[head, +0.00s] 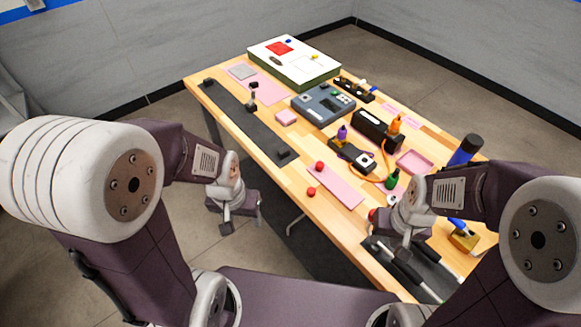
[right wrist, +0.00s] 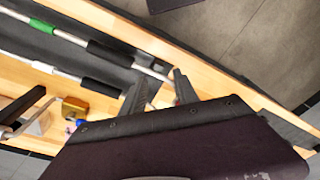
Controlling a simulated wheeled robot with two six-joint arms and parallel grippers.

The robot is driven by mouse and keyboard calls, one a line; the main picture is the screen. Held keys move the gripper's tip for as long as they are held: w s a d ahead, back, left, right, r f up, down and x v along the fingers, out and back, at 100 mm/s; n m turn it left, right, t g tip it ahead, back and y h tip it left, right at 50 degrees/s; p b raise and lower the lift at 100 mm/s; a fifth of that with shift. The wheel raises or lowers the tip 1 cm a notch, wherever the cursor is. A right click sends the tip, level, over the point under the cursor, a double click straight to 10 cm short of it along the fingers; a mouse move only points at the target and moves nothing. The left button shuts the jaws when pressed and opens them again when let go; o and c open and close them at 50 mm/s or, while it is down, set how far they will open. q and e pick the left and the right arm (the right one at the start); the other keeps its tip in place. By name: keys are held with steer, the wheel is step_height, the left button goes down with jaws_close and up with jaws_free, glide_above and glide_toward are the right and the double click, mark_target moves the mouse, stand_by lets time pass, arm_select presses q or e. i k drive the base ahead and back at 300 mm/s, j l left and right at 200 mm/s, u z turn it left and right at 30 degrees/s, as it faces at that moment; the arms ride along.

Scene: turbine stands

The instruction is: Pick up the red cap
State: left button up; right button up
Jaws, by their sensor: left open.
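Two small red round caps lie by the near edge of the table in the head view: one red cap (head: 319,167) at the pink mat's upper end and another red cap (head: 311,191) on the wood beside the mat. A further red piece (head: 372,215) shows beside my right gripper, partly hidden by it. My left gripper (head: 238,222) is open and empty, off the table's near side and left of the caps. My right gripper (head: 392,246) is over the near right part of the table; its fingers (right wrist: 158,92) stand apart in the right wrist view, with no object clearly between them.
The wooden table (head: 292,178) carries a pink mat (head: 338,188), a dark strip (head: 240,118), a grey-blue device (head: 322,104), a black box (head: 376,127) and several bottles. Long-handled tools (right wrist: 105,50) lie on a dark mat below my right gripper.

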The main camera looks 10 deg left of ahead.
mark_target(320, 165)
steer(key=i+j+z, duration=0.15)
steer(key=j+z, duration=0.15)
steer(key=z, duration=0.15)
steer(key=i+j+z, duration=0.1)
steer(key=j+z, duration=0.3)
steer(key=i+j+z, duration=0.1)
steer(key=j+z, duration=0.15)
steer(key=z, duration=0.2)
steer(key=j+z, duration=0.85)
steer(key=k+j+z, duration=0.15)
steer(key=z, duration=0.3)
steer(key=k+j+z, duration=0.2)
steer(key=j+z, duration=0.25)
steer(key=l, duration=0.1)
